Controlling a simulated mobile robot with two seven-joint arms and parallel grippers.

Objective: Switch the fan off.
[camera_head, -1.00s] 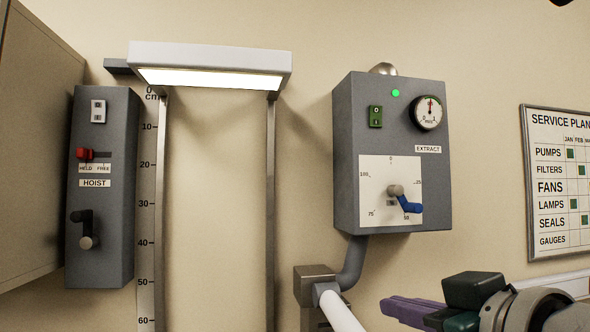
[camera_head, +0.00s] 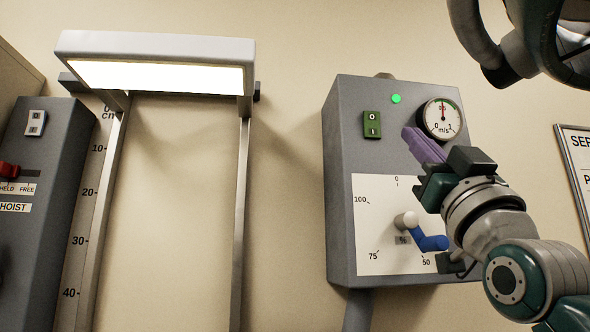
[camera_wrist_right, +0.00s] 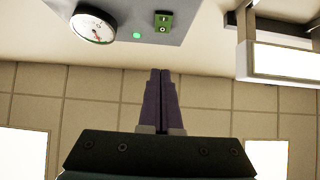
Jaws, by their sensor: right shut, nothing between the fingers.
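The grey extract box (camera_head: 345,205) is on the wall in the head view. It carries a green rocker switch (camera_head: 372,125) marked O at the top and I at the bottom, and a lit green lamp (camera_head: 396,99). The switch also shows upside down near the top of the right wrist view (camera_wrist_right: 163,21). My right gripper (camera_head: 407,134) is shut and empty, with its purple fingers to the right of the switch and apart from it in the picture. In the right wrist view, the closed fingertips (camera_wrist_right: 160,73) point toward the box. My left gripper is out of view.
Below is a percent dial plate (camera_head: 371,214) with a blue-handled crank (camera_head: 430,242). A lit lamp hood (camera_head: 155,48) and the hoist box (camera_head: 57,150) are left.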

